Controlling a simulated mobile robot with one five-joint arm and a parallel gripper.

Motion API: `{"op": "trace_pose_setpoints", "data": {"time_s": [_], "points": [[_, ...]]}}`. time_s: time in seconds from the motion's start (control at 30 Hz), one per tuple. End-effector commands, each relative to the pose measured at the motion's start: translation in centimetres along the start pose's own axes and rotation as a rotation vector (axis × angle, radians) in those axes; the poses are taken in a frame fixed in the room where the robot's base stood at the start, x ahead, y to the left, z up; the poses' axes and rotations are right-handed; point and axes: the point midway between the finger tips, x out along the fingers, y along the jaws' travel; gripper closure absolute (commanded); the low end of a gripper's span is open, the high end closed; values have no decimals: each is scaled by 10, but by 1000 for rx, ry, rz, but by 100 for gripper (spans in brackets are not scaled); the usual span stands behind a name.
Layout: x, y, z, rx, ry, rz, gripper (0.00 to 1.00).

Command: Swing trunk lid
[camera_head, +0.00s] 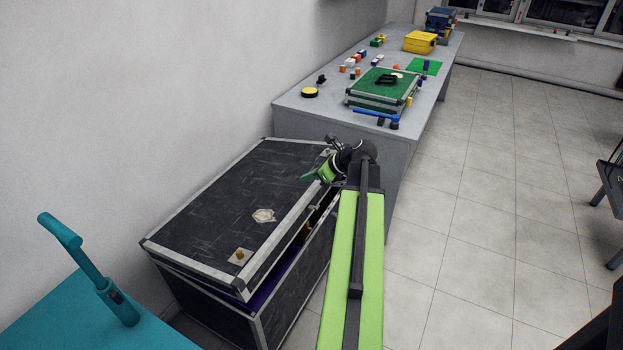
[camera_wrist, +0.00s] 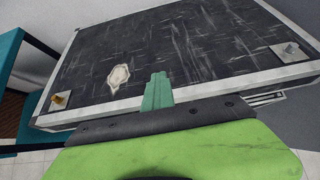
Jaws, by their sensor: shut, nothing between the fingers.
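The trunk (camera_head: 292,300) is a dark, scuffed box with pale metal edges, standing against the wall. Its lid (camera_head: 225,195) is slightly raised at the front, with a narrow gap showing a purple interior. The lid also fills much of the wrist view (camera_wrist: 200,50), with a pale worn patch (camera_wrist: 118,77) and a brass-coloured knob (camera_wrist: 60,99). My gripper (camera_head: 309,176) is shut and empty, at the lid's front edge near its far end. In the wrist view its green fingertips (camera_wrist: 158,82) overlap the lid's edge strip. I cannot tell whether they touch it.
A grey table (camera_head: 300,118) with a green case (camera_head: 365,88), a yellow case (camera_head: 420,42) and small blocks stands beyond the trunk. A teal surface (camera_head: 95,325) with an upright teal handle (camera_head: 90,265) is at the near left. The tiled floor (camera_head: 465,200) to the right is open.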

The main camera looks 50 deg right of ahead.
Motion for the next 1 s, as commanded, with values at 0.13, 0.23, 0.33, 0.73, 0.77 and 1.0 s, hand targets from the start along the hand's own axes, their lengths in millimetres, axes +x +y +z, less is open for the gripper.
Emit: {"op": "trace_pose_setpoints", "data": {"time_s": [0.13, 0.23, 0.33, 0.73, 0.77, 1.0], "points": [[-6, 0, 17, 0, 0, 1, 100], [-9, 0, 26, 0, 0, 1, 100], [-11, 0, 34, 0, 0, 2, 100], [-20, 0, 69, -1, 0, 1, 100], [-21, 0, 72, -1, 0, 1, 100], [-21, 0, 78, 0, 0, 1, 100]]}}
